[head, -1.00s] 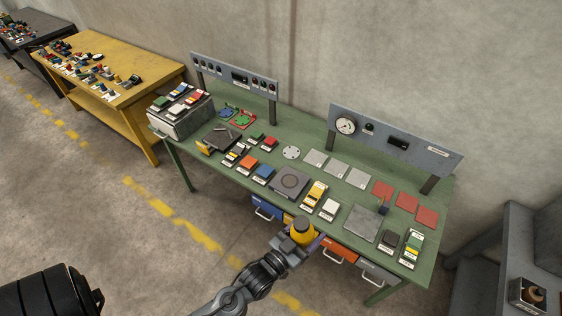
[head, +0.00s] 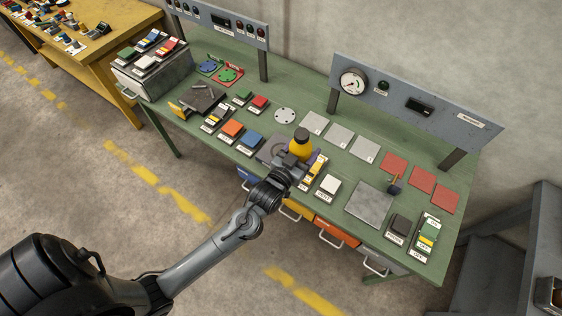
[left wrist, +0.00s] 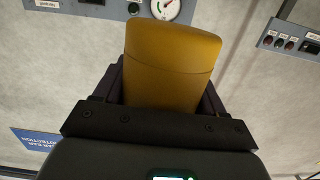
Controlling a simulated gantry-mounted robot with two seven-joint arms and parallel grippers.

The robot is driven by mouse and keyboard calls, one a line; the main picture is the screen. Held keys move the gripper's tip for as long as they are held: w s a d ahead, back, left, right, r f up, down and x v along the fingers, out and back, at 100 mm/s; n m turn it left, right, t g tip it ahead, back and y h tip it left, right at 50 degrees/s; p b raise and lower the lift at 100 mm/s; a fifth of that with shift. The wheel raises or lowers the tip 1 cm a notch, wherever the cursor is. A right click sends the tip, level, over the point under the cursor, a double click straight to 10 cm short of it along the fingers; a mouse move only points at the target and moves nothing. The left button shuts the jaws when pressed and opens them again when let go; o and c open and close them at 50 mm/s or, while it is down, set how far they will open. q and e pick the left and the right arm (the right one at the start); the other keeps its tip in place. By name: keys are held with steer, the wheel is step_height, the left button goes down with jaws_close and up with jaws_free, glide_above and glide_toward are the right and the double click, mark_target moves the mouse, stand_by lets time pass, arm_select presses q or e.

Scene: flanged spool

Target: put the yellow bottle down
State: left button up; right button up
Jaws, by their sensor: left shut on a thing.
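The yellow bottle (head: 300,146) with a dark cap is upright in the head view, over the green workbench (head: 335,155). My left gripper (head: 297,160) is shut on its lower part. In the left wrist view the yellow bottle (left wrist: 172,65) fills the space between the fingers of my left gripper (left wrist: 165,90). I cannot tell whether the bottle's base touches anything. My right gripper is not in view.
Right of the bottle lie a yellow switch block (head: 315,170), a white block (head: 330,185) and a grey plate (head: 370,204). An orange block (head: 232,129) and a blue block (head: 249,140) lie left. Grey squares (head: 339,137) lie behind. A gauge panel (head: 415,98) stands at the back.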

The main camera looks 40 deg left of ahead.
arm_select(q)
steer(key=w+a+f+n+g+y+b, duration=0.15)
steer(key=w+a+f+b, duration=0.25)
steer(key=w+f+b, duration=0.7)
steer(key=b, duration=0.5)
glide_above(283, 141)
steer(key=s+d, duration=0.2)
steer(key=s, duration=0.1)
steer(key=shift+y, duration=0.35)
steer(key=f, duration=0.6)
steer(key=shift+w+d, duration=0.1)
steer(key=shift+d, duration=0.1)
steer(key=shift+f+b, duration=0.45)
steer(key=shift+f, duration=1.6)
steer(key=shift+f, duration=0.2)
steer(key=o, duration=1.3)
